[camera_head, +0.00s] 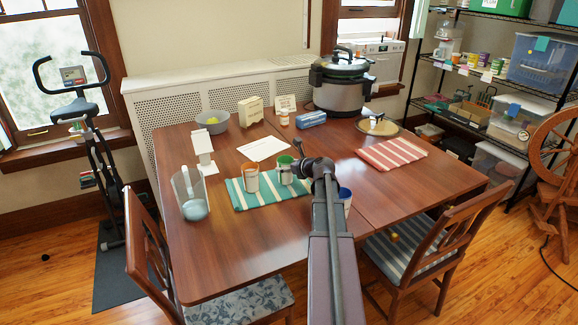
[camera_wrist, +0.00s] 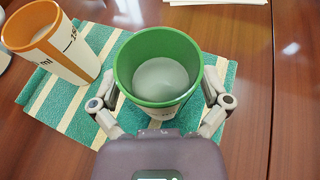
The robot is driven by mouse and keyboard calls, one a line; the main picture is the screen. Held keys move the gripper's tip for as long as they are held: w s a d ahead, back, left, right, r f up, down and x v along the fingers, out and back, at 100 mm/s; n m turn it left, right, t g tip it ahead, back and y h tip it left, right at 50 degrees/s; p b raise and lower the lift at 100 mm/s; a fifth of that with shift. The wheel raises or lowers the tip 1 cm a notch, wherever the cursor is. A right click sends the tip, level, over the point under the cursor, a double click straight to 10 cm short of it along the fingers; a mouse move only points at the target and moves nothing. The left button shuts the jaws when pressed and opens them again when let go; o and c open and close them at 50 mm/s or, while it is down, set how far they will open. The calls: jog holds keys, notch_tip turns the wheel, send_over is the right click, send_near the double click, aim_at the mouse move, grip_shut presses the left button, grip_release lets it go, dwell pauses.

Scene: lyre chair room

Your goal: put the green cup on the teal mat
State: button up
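The green cup (camera_wrist: 160,72) is upright, with a green rim and inside and a pale bottom. In the head view the green cup (camera_head: 285,172) appears at the right part of the teal mat (camera_head: 239,201), which is striped with cream. The teal mat (camera_wrist: 218,73) also shows around the cup in the wrist view. My gripper (camera_wrist: 159,82) has one finger on each side of the cup, close to its wall. I cannot tell whether the fingers press on it. The cup's base is hidden, so its contact with the mat is unclear.
An orange-and-white cup (camera_wrist: 66,50) stands on the mat left of the green cup. A blue-rimmed cup (camera_head: 345,196) is partly hidden behind my arm. A clear pitcher (camera_head: 190,194) stands left of the mat. A red striped mat (camera_head: 391,154) lies at the right.

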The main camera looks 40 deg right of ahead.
dwell(0.4)
jog(key=shift+r, duration=0.2)
jog(key=a+p+v, duration=0.1)
jog(key=p+v, duration=0.4)
jog(key=v, duration=0.7)
jog(key=shift+d, duration=0.45)
jog(key=shift+w, duration=0.1)
